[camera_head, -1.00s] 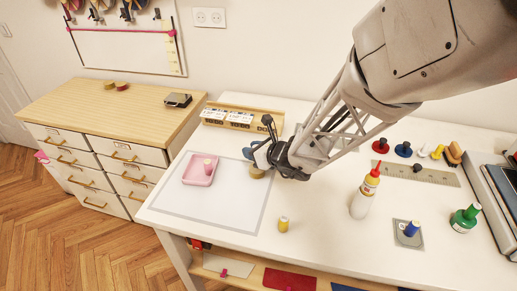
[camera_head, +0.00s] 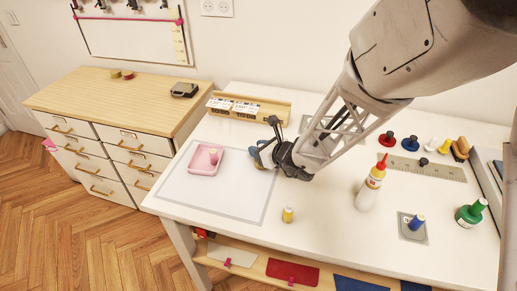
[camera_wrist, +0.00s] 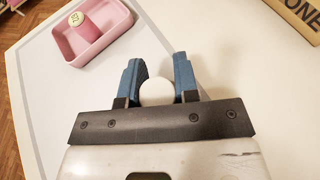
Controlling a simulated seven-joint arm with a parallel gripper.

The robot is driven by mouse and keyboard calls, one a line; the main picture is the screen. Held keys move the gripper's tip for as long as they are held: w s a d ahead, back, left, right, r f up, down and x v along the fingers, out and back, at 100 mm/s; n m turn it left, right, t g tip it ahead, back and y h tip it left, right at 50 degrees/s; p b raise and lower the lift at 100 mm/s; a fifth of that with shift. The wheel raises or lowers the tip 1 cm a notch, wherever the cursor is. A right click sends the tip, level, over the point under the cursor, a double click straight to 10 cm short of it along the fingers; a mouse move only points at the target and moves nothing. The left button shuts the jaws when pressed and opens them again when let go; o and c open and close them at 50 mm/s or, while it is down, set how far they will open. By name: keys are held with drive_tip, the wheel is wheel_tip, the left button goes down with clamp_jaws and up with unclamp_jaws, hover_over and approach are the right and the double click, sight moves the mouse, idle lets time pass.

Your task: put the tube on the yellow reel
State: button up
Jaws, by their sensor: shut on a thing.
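My gripper (camera_wrist: 155,85) is shut on a pale, round-ended thing (camera_wrist: 157,91), seen end-on between its blue fingers in the wrist view. This may be the tube; its length is hidden. In the head view my gripper (camera_head: 262,156) is over the right part of the grey-edged white mat (camera_head: 205,196), right of the pink tray, and hides what it holds. A small yellow reel (camera_head: 288,214) stands upright on the white table, in front of my gripper and just right of the mat.
The pink tray (camera_head: 203,168) holds a pink spool (camera_head: 213,157). Bare table lies between the yellow reel and the red-capped bottle.

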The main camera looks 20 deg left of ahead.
drive_tip(key=shift+f, duration=0.15)
drive_tip(key=o, duration=0.9)
drive_tip(key=shift+v, duration=0.8)
drive_tip(key=v, duration=1)
drive_tip(key=shift+r, duration=0.3)
drive_tip(key=shift+s+d, duration=0.1)
drive_tip(key=shift+d, duration=0.05)
